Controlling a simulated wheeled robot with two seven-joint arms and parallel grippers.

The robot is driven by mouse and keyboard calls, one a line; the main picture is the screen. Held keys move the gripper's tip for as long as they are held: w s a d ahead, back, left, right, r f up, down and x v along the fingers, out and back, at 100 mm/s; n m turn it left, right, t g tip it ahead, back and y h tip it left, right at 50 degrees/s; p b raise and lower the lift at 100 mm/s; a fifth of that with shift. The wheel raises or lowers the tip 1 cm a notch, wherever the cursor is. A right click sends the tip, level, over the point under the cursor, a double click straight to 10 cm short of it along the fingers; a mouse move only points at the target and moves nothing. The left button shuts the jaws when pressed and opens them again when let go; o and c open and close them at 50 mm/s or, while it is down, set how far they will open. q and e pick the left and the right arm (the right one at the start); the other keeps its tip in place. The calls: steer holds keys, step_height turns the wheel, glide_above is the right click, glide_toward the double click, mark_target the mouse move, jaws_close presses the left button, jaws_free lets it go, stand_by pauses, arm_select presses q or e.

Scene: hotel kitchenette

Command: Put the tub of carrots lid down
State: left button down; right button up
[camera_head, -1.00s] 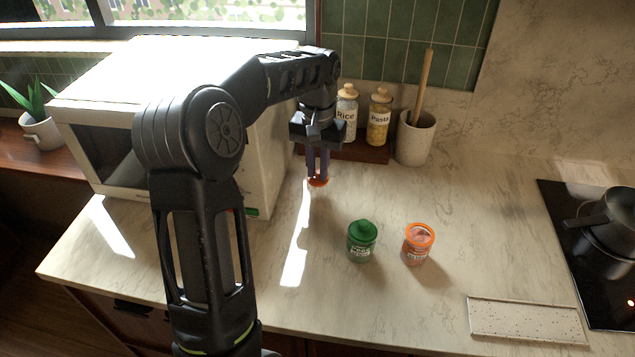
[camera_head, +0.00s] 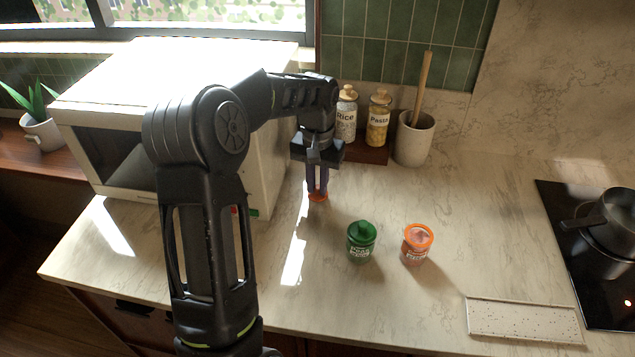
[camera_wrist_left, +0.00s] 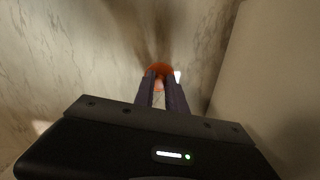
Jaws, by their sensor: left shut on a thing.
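My left gripper (camera_head: 317,190) points down and is shut on an orange lid (camera_head: 317,198), beside the microwave. In the left wrist view, the lid (camera_wrist_left: 160,69) shows at the tips of the dark fingers (camera_wrist_left: 161,82), which hide part of it. The lid is at or just above the counter; I cannot tell whether it touches. The orange tub of carrots (camera_head: 416,246) stands upright on the counter, to the right and nearer, with its top open. My right gripper is not in view.
A green lidded tub (camera_head: 361,243) stands left of the carrots tub. A white microwave (camera_head: 265,165) is close left of the gripper. Rice (camera_head: 346,118) and pasta (camera_head: 378,122) jars and a utensil crock (camera_head: 414,140) stand behind. A hob (camera_head: 600,270) is at right. The counter (camera_head: 470,215) has clear room.

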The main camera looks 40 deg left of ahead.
mark_target(318, 188)
arm_select(q)
steer(key=shift+f, duration=0.15)
steer(key=c, duration=1.4)
jaws_free()
steer(key=shift+o, duration=0.2)
step_height(318, 188, up, 12)
steer(key=shift+r+p, duration=0.2)
steer(key=shift+p, duration=0.1)
